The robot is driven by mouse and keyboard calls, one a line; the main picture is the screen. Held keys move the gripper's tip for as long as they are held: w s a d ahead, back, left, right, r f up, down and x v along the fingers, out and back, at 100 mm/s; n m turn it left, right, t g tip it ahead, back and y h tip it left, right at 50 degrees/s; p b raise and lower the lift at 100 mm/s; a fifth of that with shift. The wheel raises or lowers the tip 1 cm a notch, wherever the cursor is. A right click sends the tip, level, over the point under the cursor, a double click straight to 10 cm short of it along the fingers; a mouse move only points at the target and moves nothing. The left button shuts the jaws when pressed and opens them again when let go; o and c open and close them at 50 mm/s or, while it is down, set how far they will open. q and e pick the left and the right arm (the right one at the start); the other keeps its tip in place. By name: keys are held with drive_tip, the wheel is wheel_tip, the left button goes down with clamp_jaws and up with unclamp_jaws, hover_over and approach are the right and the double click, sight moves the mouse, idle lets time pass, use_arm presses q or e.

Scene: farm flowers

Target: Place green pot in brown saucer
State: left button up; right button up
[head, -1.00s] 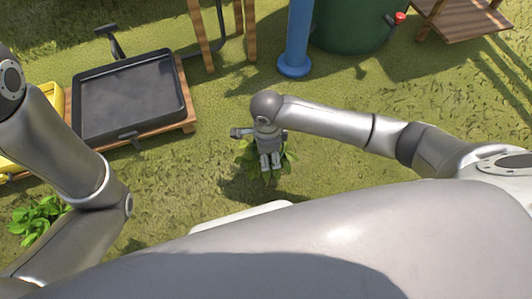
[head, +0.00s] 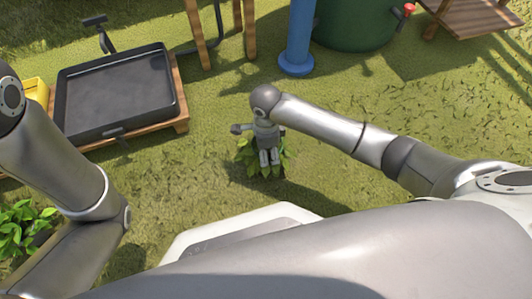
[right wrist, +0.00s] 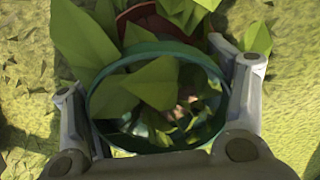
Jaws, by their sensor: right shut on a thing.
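My right gripper (head: 268,158) is shut on the green pot, whose teal rim (right wrist: 92,105) sits between the two fingers in the right wrist view. Broad green leaves (right wrist: 85,45) grow out of the pot and partly cover its rim; they also show around the gripper in the head view (head: 248,152). A reddish-brown curved edge (right wrist: 136,14) shows behind the leaves; it may be the brown saucer, but I cannot tell, nor whether the pot touches it. My left arm is at the left, with its gripper out of view.
A black tray (head: 115,92) on a wooden base stands at the upper left, beside a yellow container (head: 36,90). A leafy plant (head: 22,225) is at the lower left. A blue post (head: 298,45), green barrel (head: 355,25) and wooden stand (head: 475,18) are behind. Grass at right is open.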

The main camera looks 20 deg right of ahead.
drive_tip(key=shift+f, duration=0.1)
drive_tip(key=o, duration=1.2)
drive_tip(key=shift+o, duration=0.2)
wheel_tip(320, 180, up, 12)
drive_tip(key=p, duration=0.9)
